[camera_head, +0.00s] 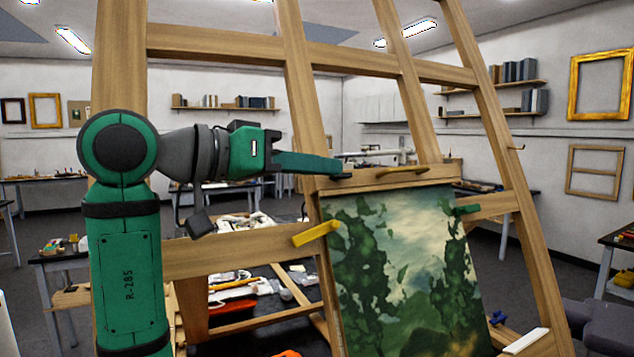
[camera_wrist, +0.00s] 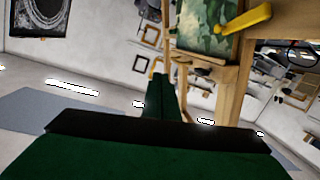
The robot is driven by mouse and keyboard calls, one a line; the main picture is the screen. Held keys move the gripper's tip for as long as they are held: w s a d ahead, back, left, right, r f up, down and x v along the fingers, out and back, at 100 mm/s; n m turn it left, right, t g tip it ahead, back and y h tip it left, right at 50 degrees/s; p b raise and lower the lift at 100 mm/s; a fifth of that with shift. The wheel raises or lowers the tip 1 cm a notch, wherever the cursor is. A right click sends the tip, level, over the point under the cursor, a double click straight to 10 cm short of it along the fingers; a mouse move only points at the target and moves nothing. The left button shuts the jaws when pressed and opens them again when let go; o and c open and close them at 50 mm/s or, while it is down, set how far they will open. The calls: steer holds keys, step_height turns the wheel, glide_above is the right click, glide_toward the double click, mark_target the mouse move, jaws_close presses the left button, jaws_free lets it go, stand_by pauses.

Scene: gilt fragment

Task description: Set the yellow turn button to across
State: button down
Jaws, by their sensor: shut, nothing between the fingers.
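The yellow turn button (camera_head: 316,233) is at the left edge of the painting (camera_head: 400,270) on the wooden easel. It slants slightly, its right end higher and its left end sticking out past the frame. In the wrist view the yellow turn button (camera_wrist: 245,19) is near the top, by the painting's edge. My gripper (camera_head: 345,175) is shut and empty. It points right, with its tips at the upper left corner of the painting, above the button and apart from it. In the wrist view my gripper (camera_wrist: 160,82) shows dark green fingers together.
An ochre piece (camera_head: 404,169) lies on the easel's top bar, right of my gripper. A green button (camera_head: 467,209) is at the painting's right edge. A blue piece (camera_head: 497,318) and a white block (camera_head: 527,341) are lower right. Easel posts (camera_head: 305,100) rise close around my arm.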

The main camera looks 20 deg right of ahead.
steer(key=s, duration=0.1)
steer(key=s+r, duration=0.1)
steer(key=s, duration=0.1)
steer(key=s+a+r, duration=0.1)
steer(key=shift+s, duration=0.25)
steer(key=shift+a, duration=0.1)
